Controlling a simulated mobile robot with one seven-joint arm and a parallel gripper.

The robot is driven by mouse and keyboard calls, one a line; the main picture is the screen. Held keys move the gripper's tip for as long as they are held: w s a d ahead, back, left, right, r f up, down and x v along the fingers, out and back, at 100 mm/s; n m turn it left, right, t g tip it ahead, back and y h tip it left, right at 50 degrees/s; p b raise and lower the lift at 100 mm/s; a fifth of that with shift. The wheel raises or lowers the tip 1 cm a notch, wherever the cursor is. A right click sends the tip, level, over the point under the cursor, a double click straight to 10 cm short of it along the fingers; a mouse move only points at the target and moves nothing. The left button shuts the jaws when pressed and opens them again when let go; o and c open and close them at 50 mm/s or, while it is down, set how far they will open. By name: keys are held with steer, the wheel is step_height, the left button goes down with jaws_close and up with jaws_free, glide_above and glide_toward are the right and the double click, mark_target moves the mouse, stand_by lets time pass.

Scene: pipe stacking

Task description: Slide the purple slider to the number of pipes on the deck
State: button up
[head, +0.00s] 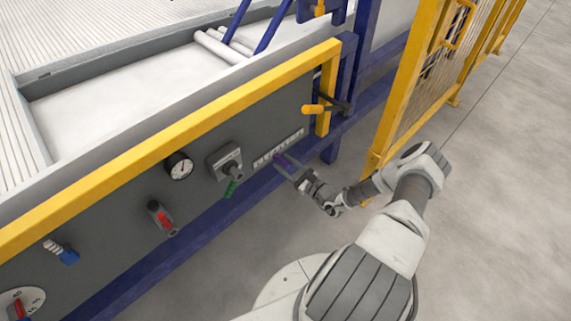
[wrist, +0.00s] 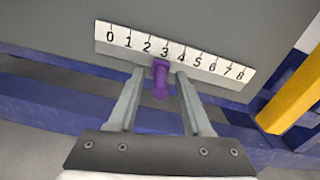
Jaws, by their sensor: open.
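The purple slider (wrist: 160,78) sits at about the 3 mark on a white number scale (wrist: 205,65) running from 0 to 8 in the wrist view. In the head view, the slider (head: 280,160) is small, below the scale (head: 278,147) on the grey panel. My gripper (wrist: 159,74) is open, with one finger on each side of the slider and a gap on both sides. In the head view, my gripper (head: 290,168) reaches the panel from the right. A few pale pipes (head: 220,46) lie side by side at the far end of the white deck (head: 120,95); their exact number is hard to tell.
A yellow mesh fence (head: 430,75) stands to the right.

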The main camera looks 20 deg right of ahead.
steer(key=shift+s, duration=0.1)
steer(key=p+v, duration=0.3)
steer(key=v, duration=1.4)
steer(key=shift+p, duration=0.3)
steer(key=shift+r, duration=0.1)
